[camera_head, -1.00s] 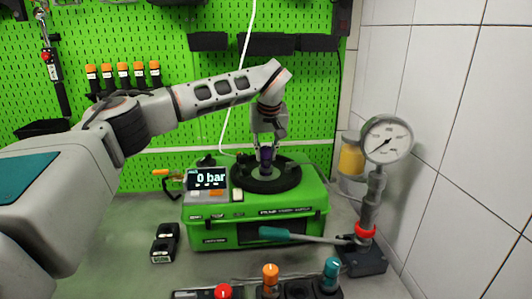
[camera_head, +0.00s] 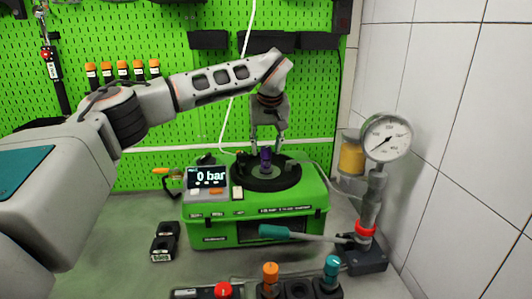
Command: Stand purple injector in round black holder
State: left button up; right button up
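The purple injector (camera_head: 266,157) stands upright at the middle of the round black holder (camera_head: 285,179) on top of the green test unit. Its lower part is hidden inside the holder's centre. My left gripper (camera_head: 268,147) is directly above it, pointing down. Its two fingers are spread apart, one on each side of the injector's top, with gaps visible between. My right gripper is not in view.
The green test unit (camera_head: 285,222) has a display reading 0 bar (camera_head: 207,177). A pressure gauge (camera_head: 386,138) on a pump with a teal-handled lever (camera_head: 290,234) stands at right. Orange-capped injectors (camera_head: 123,70) line the pegboard. A small black double holder (camera_head: 164,242) sits at left.

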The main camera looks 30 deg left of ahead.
pick_arm(q)
jog(key=v, duration=1)
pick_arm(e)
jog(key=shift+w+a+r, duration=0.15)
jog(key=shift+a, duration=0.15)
pick_arm(q)
jog(key=shift+f, duration=0.1)
